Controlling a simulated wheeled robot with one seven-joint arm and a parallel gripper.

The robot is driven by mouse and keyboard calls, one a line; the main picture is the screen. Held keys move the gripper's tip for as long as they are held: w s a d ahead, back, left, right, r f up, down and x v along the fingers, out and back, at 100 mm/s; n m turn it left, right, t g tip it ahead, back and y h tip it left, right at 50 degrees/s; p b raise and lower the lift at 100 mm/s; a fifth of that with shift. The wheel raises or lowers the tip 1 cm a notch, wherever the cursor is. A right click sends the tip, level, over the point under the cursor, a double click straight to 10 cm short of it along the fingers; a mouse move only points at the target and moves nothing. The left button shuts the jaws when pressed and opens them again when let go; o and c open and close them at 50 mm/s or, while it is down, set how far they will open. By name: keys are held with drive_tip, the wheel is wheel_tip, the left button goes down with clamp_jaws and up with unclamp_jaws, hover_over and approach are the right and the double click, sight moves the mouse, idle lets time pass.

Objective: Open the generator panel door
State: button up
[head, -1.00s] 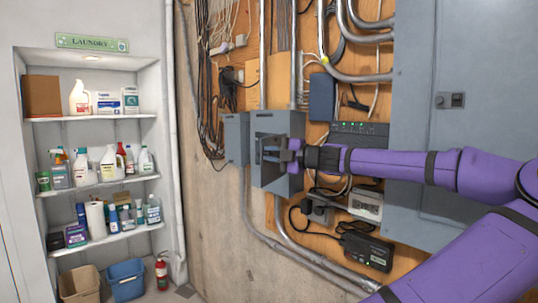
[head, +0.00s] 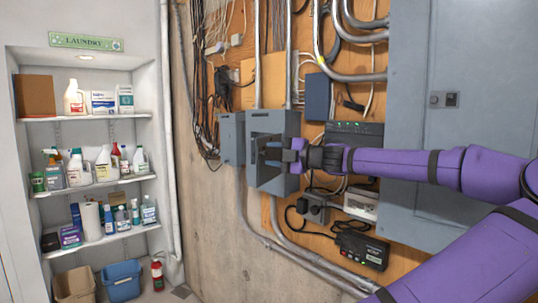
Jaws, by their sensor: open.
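A small grey electrical box (head: 288,123) is mounted on the wall, left of the large panel. Its front shows a dark recess, partly hidden by my gripper. A narrower grey piece (head: 232,138) adjoins its left side; I cannot tell whether it is an open door or a separate box. My gripper (head: 270,153) is open at the front of the small box, its fingers pointing left across the recess. I cannot tell if they touch it. A large grey panel (head: 480,60) with a closed front and a small dark latch (head: 444,99) stands at the right.
Conduits (head: 290,258) and cables run around the box. A black power unit (head: 360,246) and a grey device sit below my arm. Laundry shelves (head: 95,120) with bottles stand at the left, with two bins and a fire extinguisher (head: 158,273) beneath.

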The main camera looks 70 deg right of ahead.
drive_tip(key=s, duration=0.9)
drive_tip(key=shift+a, duration=0.2)
drive_tip(key=w+a+r+m+h, duration=0.3)
drive_tip(key=w+r+m+h, duration=0.15)
drive_tip(key=w+r, duration=0.3)
drive_tip(key=w+a+r+m+g+h, duration=0.2)
drive_tip(key=w+a+m, duration=0.3)
drive_tip(key=a+m, duration=0.3)
drive_tip(key=a+f+m+g+y, duration=0.1)
drive_tip(key=a+f, duration=0.4)
drive_tip(key=a, duration=0.5)
drive_tip(key=a+f+m+g+y, duration=0.1)
drive_tip(key=a+f+g+y, duration=0.3)
drive_tip(key=a, duration=0.6)
drive_tip(key=a+f+m+g+y, duration=0.1)
drive_tip(key=a+f+g, duration=0.4)
drive_tip(key=a, duration=0.5)
wheel_tip(320, 180, down, 3)
drive_tip(key=shift+a+r+g+y, duration=0.2)
drive_tip(key=shift+a+g+y, duration=0.2)
drive_tip(key=shift+y, duration=0.35)
